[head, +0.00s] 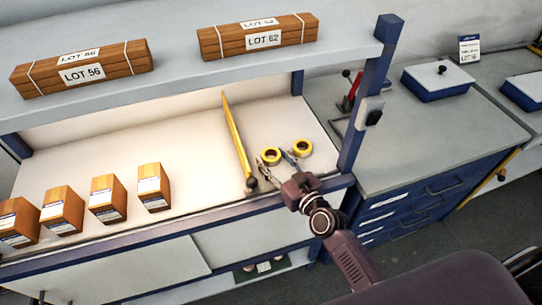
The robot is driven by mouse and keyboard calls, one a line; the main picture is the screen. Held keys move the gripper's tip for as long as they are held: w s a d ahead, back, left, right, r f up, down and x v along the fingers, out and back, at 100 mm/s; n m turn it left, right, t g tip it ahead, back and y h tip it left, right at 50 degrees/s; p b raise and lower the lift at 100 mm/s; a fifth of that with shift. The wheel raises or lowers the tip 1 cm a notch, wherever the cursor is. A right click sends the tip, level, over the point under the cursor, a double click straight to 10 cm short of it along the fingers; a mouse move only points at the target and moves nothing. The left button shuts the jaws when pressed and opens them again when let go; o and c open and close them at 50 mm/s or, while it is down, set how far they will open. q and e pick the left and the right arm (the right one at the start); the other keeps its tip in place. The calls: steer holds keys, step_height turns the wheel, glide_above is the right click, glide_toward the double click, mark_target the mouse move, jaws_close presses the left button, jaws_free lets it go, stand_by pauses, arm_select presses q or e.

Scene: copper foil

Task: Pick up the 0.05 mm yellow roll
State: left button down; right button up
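Two yellow rolls lie close together on the pale bench top, right of the slanted yellow bar. One is the left roll (270,155); the other is the right roll (302,148). No thickness marking can be read on either, so I cannot tell which is the 0.05 mm one. My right gripper (280,165) is right in front of the rolls, its fingers spread apart. One finger overlaps the near edge of the left roll in the picture; the other points between the two rolls. I cannot tell whether it touches them. My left gripper is not in view.
The yellow bar (237,140) with a dark knob stands close left of the rolls. A blue post (362,110) rises to the right. An upper shelf (180,85) carries LOT 56 and LOT 62 bundles. Several labelled wooden blocks (108,198) stand at left; the bench middle is clear.

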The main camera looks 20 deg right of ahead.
steer(key=c, duration=0.7)
steer(key=shift+r, duration=0.1)
